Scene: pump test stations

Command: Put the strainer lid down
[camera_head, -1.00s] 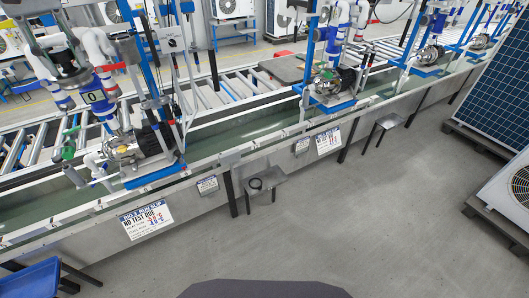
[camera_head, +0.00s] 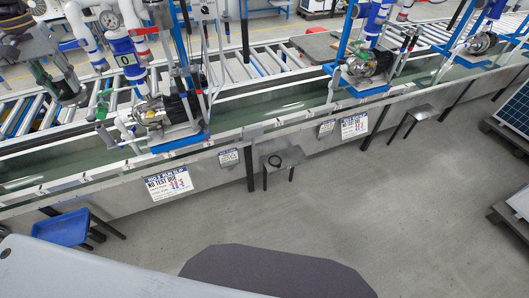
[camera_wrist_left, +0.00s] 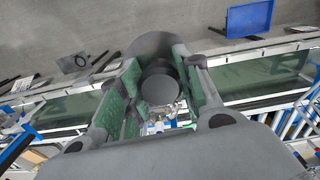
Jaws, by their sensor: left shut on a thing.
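My left gripper (camera_head: 60,88) shows at the top left of the head view, over the test line and left of the nearest pump station. In the left wrist view its green-padded fingers (camera_wrist_left: 158,95) are shut on a dark grey round lid (camera_wrist_left: 160,88), the strainer lid. The lid's flat round face points toward the wrist camera. In the head view the lid is hard to tell from the dark gripper parts. My right gripper is in neither view.
The pump station (camera_head: 165,112) has pipes, a gauge and blue posts above a water trough (camera_head: 245,117). A small grey stool (camera_head: 283,158) holds a black ring (camera_head: 275,161). A blue tray (camera_head: 62,228) stands front left. The floor (camera_head: 340,210) is mostly clear.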

